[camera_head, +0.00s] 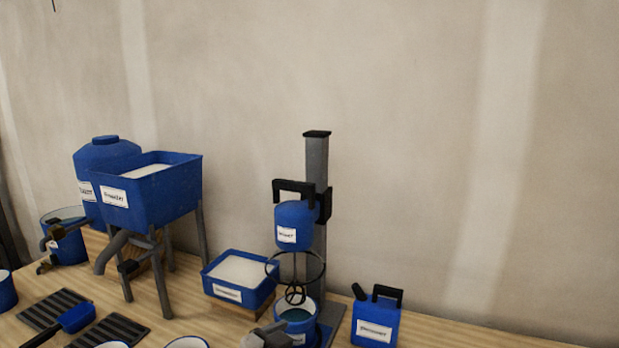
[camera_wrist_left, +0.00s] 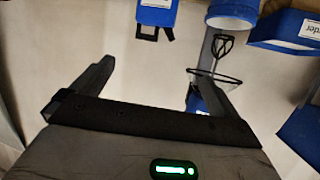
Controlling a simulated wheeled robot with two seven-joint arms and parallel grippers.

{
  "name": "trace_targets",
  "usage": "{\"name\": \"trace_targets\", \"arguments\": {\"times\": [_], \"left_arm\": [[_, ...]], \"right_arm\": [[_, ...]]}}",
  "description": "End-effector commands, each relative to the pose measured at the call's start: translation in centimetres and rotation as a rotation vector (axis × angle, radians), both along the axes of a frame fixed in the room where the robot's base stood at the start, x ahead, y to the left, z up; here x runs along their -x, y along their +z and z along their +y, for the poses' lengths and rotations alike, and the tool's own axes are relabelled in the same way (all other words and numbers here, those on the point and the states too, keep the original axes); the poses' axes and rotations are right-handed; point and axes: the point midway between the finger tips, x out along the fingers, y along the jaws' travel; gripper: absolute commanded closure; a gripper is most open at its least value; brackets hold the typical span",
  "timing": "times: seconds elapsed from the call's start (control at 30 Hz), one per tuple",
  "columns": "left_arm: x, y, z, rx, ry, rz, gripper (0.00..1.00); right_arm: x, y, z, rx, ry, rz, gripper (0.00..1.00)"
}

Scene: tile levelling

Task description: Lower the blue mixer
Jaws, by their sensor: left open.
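The blue mixer (camera_head: 296,226) hangs raised on a grey column (camera_head: 316,160), with a black handle (camera_head: 293,186) on top. Its ring guard and whisk (camera_head: 295,293) hang below it, over a blue bucket (camera_head: 296,316) holding bluish liquid. My left gripper (camera_head: 265,336) shows at the bottom edge, low and in front of the bucket, apart from the handle. In the left wrist view, where the scene appears upside down, my left gripper (camera_wrist_left: 160,50) is open and empty. The whisk (camera_wrist_left: 221,46) shows there near one finger, which partly hides the mixer.
A blue canister (camera_head: 376,318) stands right of the column. A blue tray of white powder (camera_head: 239,275) is at its left. A hopper on legs (camera_head: 150,190) and a large blue tank (camera_head: 105,160) stand farther left. The wall right of the column is bare.

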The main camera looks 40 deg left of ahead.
Motion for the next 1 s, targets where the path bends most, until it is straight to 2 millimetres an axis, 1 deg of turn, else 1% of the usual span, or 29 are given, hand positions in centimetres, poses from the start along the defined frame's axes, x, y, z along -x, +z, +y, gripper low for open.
{"name": "trace_targets", "arguments": {"times": [0.03,0.07,0.1,0.2,0.3,0.33,0.43,0.57,0.67,1.0], "left_arm": [[-1.4,4.8,2.9,-0.02,0.049,-0.073,0.0],[-1.9,7.0,4.4,-0.023,0.077,-0.107,0.0],[-2.3,9.9,6.1,-0.027,0.111,-0.153,0.0],[-2.6,15.8,9.4,-0.03,0.178,-0.251,0.0],[-2.4,19.5,11.2,-0.028,0.22,-0.316,0.0],[-2.3,20.3,11.6,-0.026,0.228,-0.329,0.0],[-2.4,21.5,12.3,-0.023,0.242,-0.352,0.0],[-3.8,21.7,12.8,-0.022,0.245,-0.354,0.0],[-5.6,21.7,13.4,-0.023,0.244,-0.354,0.0],[-12.7,21.7,15.7,-0.024,0.245,-0.353,0.0]], "right_arm": [[0.2,0.3,-0.1,0.01,0.003,0.01,0.0],[0.3,0.3,-0.1,0.014,0.005,0.013,0.0],[0.4,0.3,-0.2,0.021,0.007,0.016,0.0],[0.4,0.2,-0.3,0.033,0.011,0.023,0.0],[0.3,0.3,-0.4,0.041,0.015,0.021,0.0],[0.3,0.4,-0.5,0.043,0.016,0.019,0.0],[0.1,0.5,-0.5,0.046,0.017,0.014,0.0],[0.0,0.7,-0.5,0.046,0.017,0.012,0.0],[-0.1,0.8,-0.5,0.048,0.016,0.012,0.0],[0.0,1.4,-0.5,0.044,0.008,0.013,0.0]]}}
